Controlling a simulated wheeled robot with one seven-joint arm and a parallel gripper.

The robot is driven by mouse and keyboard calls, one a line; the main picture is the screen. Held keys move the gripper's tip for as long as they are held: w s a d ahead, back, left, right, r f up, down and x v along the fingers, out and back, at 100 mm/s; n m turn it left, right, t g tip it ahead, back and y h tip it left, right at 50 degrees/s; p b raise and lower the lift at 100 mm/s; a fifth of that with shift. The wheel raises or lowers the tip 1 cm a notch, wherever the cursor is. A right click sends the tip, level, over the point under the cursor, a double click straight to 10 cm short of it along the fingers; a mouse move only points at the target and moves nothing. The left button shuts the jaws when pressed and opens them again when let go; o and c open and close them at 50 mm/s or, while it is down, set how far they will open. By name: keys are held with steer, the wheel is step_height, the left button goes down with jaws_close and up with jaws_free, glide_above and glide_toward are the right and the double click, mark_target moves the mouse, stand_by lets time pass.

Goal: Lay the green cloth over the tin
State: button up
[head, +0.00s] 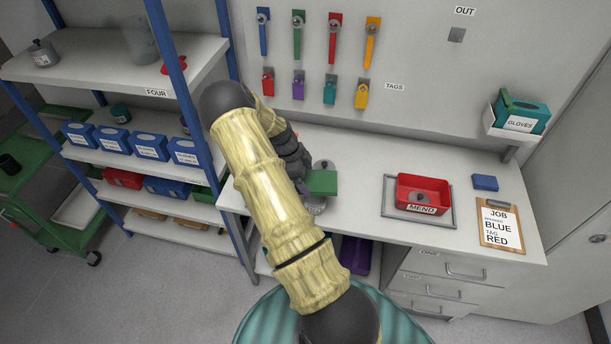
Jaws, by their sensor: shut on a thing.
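The green cloth (322,183) shows as a small flat green patch at the left of the workbench, just right of my arm. A grey round tin (315,209) stands there, with its labelled lower part below the cloth and a knobbed grey top (323,165) just above it. The cloth covers the middle of the tin in this view; whether it touches the tin I cannot tell. My gripper (303,186) is at the cloth's left edge, shut on it. My arm hides most of the gripper and the tin's left side.
Tools and tags hang on the back wall. Blue-posted shelving (170,60) stands close on the left. Bench between tin and tray is clear.

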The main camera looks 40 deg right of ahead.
steer(key=shift+f+b, duration=0.85)
steer(key=shift+f, duration=1.15)
steer(key=shift+a+b, duration=0.1)
steer(key=shift+b, duration=0.35)
steer(key=shift+f+b, duration=0.9)
steer(key=shift+f, duration=0.15)
stand_by(1.1)
steer(key=o, duration=0.7)
steer(key=shift+r, duration=0.1)
steer(key=shift+p+v, duration=2)
steer(key=shift+v, duration=2.45)
